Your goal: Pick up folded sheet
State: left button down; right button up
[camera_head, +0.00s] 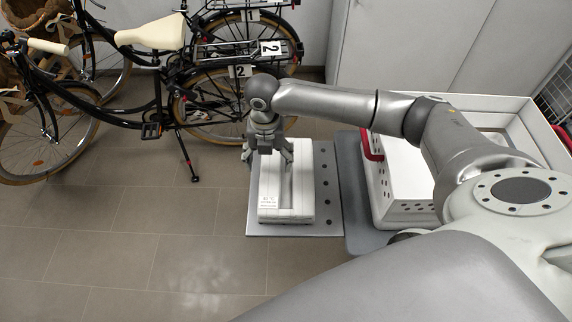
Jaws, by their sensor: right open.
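A white, block-like thing (270,190), which may be the folded sheet, lies on a grey plate (328,215) with a row of dark holes. Small print shows near its front edge, and a long recess runs along its top. My right gripper (267,155) points down at the far end of this white thing, with its fingers spread open. The fingers and wrist hide part of that far end. I cannot tell whether the fingers touch it. My left gripper is out of view.
A white crate (405,211) with a red handle (371,145) stands to the right, partly behind my arm. Black bicycles (155,105) stand at the back left, one on a kickstand. Pale cabinets (400,45) stand behind. The tiled floor (130,230) at the front left is clear.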

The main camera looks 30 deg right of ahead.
aim_at(271, 172)
jog(key=shift+f, duration=0.4)
notch_tip(271, 172, down, 5)
jog(key=shift+d+p, duration=0.15)
jog(key=shift+p, duration=0.45)
jog(key=shift+f, duration=0.15)
jog(key=shift+c, duration=0.9)
jog(key=c, duration=1.2)
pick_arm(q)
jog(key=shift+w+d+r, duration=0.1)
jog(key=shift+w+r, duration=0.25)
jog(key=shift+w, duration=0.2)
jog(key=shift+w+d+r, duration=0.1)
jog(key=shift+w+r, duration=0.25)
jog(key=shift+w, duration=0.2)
pick_arm(e)
jog(key=shift+c, duration=0.7)
